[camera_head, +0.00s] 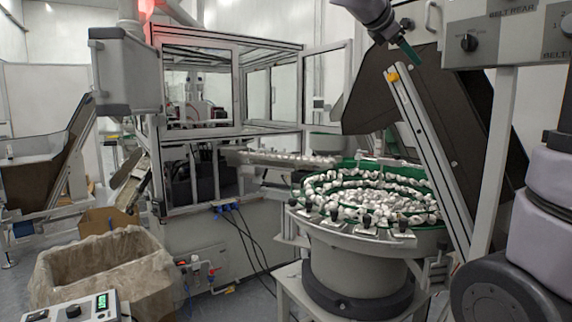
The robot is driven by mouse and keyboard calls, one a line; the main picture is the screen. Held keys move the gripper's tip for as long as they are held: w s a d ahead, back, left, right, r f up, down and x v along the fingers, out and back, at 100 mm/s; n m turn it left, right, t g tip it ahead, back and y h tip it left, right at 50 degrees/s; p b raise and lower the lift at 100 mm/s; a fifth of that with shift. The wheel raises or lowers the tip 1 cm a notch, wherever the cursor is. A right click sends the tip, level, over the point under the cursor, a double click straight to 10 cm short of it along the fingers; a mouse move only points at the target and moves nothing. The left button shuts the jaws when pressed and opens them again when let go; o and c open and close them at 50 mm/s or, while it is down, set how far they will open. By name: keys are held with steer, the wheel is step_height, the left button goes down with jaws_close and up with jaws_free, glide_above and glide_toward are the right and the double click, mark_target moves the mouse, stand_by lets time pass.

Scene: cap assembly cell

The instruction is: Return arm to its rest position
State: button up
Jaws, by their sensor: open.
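My gripper (408,42) is at the top of the view, right of centre, at the end of a grey-lilac arm link that comes in from the top edge. It is small and dark with a green part at its tip. It appears open, and I see nothing held in it. It hangs in the air in front of the dark hopper, above the bowl feeder (365,232). The feeder is a round bowl with a green inside, full of white caps (372,200). Other thick lilac and black links of my arm fill the right edge.
A slanted grey post (430,155) and a dark hopper (385,110) stand below the gripper. A control panel (500,36) with knobs is at upper right. A glass-walled machine (200,90) stands at left centre. A lined bin (100,262) and a control box (75,312) are at lower left.

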steer(key=s+f+m+g+y, duration=0.2)
steer(key=s+f+m+y, duration=0.45)
steer(key=s+f, duration=0.5)
steer(key=s+a+f+m+t+y, duration=0.1)
steer(key=s+a+f+m+y, duration=0.5)
steer(key=f+m, duration=0.4)
steer(key=s+m, duration=0.1)
steer(key=m, duration=0.2)
steer(key=shift+s+a+f+m+t, duration=0.25)
steer(key=shift+s+f+m+t, duration=0.05)
steer(key=shift+s+f+m, duration=0.1)
steer(key=shift+y, duration=0.25)
steer(key=shift+c, duration=0.3)
